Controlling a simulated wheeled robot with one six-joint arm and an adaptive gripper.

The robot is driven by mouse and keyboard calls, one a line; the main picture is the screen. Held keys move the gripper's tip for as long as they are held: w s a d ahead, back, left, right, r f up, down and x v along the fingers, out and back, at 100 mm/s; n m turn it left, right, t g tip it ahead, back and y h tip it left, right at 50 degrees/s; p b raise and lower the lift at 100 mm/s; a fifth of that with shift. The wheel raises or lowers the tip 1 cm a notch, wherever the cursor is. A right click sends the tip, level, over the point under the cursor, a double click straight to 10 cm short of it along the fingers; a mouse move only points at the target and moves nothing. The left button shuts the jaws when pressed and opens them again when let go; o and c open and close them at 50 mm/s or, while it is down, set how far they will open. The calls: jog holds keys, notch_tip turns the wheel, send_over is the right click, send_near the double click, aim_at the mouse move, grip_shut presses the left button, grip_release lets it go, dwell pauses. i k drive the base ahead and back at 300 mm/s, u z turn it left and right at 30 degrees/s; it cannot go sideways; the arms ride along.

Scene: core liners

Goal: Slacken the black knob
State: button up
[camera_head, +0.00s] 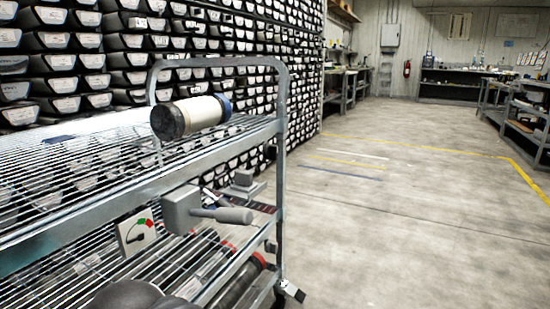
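A white plate (126,241) with red and green marks hangs on the near side of the wire cart. A small black mark or pointer shows on it; it is too small to tell whether it is a knob. To its right is a grey box (180,211) with a grey rounded handle (226,214) pointing right. A pale cylinder (198,113) with a black end (167,123) and a blue far end lies on the cart's top shelf. I cannot tell which black part is the knob.
The wire-shelf cart (150,187) fills the left foreground, with a raised metal frame at its far end. Dark tubes lie on its lower shelf. Racks of labelled trays (60,62) stand behind it. The concrete floor (400,230) on the right is clear.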

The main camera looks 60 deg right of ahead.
aim_at(270, 151)
jog(key=z, duration=1.75)
jog(key=k, duration=0.75)
jog(key=z, duration=1.05)
jog(key=i, duration=0.5)
jog(key=u, duration=0.05)
